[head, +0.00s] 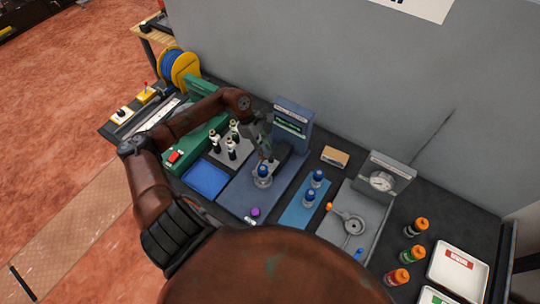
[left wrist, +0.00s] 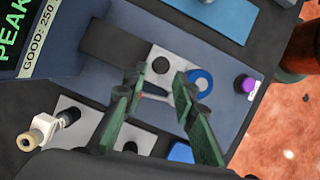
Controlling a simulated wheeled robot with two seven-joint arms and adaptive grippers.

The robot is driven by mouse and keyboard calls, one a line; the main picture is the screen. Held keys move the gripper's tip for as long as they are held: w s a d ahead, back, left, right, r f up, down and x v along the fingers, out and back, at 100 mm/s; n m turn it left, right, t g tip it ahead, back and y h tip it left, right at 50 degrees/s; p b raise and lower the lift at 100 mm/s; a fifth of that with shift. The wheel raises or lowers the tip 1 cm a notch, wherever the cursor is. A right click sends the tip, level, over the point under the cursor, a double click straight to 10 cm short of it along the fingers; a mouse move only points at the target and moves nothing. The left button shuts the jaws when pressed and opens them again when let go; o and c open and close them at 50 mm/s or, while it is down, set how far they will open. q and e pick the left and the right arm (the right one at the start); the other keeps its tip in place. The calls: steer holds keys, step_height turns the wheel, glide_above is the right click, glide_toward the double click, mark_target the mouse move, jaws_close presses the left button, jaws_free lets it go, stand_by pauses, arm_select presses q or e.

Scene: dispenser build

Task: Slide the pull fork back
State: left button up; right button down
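The blue pull tester base (head: 235,195) has an upright display (head: 291,122) at its back. A blue-topped bottle (head: 262,174) stands on the base; its blue top also shows in the left wrist view (left wrist: 201,78). A light grey piece with a black knob (left wrist: 160,65), apparently the pull fork, lies between a dark block (left wrist: 113,42) and the bottle. My left gripper (head: 266,155) is over the base, behind the bottle. In the left wrist view its fingers (left wrist: 162,82) are apart, with the knob showing between and beyond them; contact cannot be told. My right gripper is not in view.
A grey rack with several dark-topped bottles (head: 231,149) and a blue tray (head: 206,178) are left of the base. A blue mat (head: 293,215) with two bottles and a grey gauge station (head: 378,216) are right. A purple button (head: 255,212) is at the base's front.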

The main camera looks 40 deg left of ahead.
mark_target(270, 158)
arm_select(q)
steer(key=shift+p+x, duration=0.45)
steer(key=shift+x, duration=1.9)
jaws_close()
steer(key=shift+r, duration=0.1)
